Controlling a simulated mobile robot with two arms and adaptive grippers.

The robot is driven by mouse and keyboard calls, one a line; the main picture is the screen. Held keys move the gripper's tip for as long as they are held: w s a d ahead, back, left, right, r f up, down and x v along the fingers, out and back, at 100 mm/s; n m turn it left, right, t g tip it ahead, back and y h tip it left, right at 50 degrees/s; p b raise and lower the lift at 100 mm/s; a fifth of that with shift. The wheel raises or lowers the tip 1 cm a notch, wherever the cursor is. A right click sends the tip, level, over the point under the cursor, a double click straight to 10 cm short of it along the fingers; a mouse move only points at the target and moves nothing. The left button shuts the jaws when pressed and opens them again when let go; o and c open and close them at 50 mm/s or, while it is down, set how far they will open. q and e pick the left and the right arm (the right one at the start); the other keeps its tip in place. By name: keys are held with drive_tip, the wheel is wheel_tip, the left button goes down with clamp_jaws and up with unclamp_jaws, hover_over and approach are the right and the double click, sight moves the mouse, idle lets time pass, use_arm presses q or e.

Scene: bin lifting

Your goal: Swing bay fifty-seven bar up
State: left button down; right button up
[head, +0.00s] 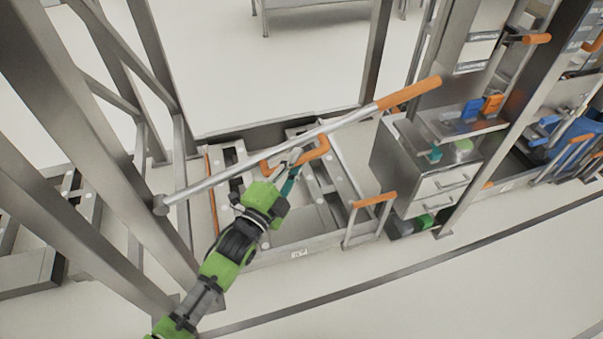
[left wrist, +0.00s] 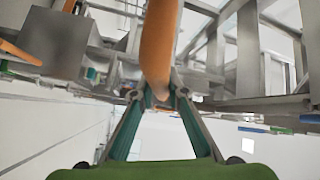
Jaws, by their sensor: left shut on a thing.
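A long silver bar (head: 255,158) with an orange grip (head: 408,93) slants across the bay, rising to the right from its round end at the left post. Below it, a bent orange handle (head: 322,148) is partly hidden behind the bar. My left gripper (head: 292,165) reaches up from below to the bent handle, under the bar. In the left wrist view my two fingers (left wrist: 160,98) are closed around an orange rod (left wrist: 158,45), which appears to be that handle. The small bay label (head: 299,253) is too small to read. My right gripper is not in view.
Steel posts (head: 60,150) stand close on the left of my arm. A drawer cabinet (head: 430,175) stands to the right, with a smaller orange-topped handle (head: 373,200) beside it. The floor in front of the bay is clear.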

use_arm(q)
drive_tip(key=a+r, duration=0.1)
drive_tip(key=r, duration=0.2)
drive_tip(key=s+a+r+n+t+p, duration=0.1)
drive_tip(key=r, duration=0.2)
drive_tip(key=a+r+n+t+p, duration=0.1)
drive_tip(key=a+r, duration=0.1)
drive_tip(key=r, duration=0.1)
drive_tip(key=shift+s+r, duration=0.15)
drive_tip(key=shift+r, duration=0.15)
drive_tip(key=s+a+r+n+t+y, duration=0.2)
drive_tip(key=a+r+n, duration=0.3)
drive_tip(key=a, duration=0.3)
drive_tip(key=s+a+r+n+t+y, duration=0.3)
drive_tip(key=a+r+n+y, duration=0.1)
drive_tip(key=a, duration=0.5)
drive_tip(key=s+a+r+n+t+y+p, duration=0.1)
drive_tip(key=s+a+r+n+t+y, duration=0.2)
drive_tip(key=a+r+n, duration=0.4)
drive_tip(key=shift+s+a+r, duration=0.25)
drive_tip(key=shift+a+r, duration=0.1)
drive_tip(key=shift+a, duration=0.75)
drive_tip(key=c, duration=2)
unclamp_jaws()
drive_tip(key=shift+o, duration=0.2)
drive_tip(key=v, duration=1.2)
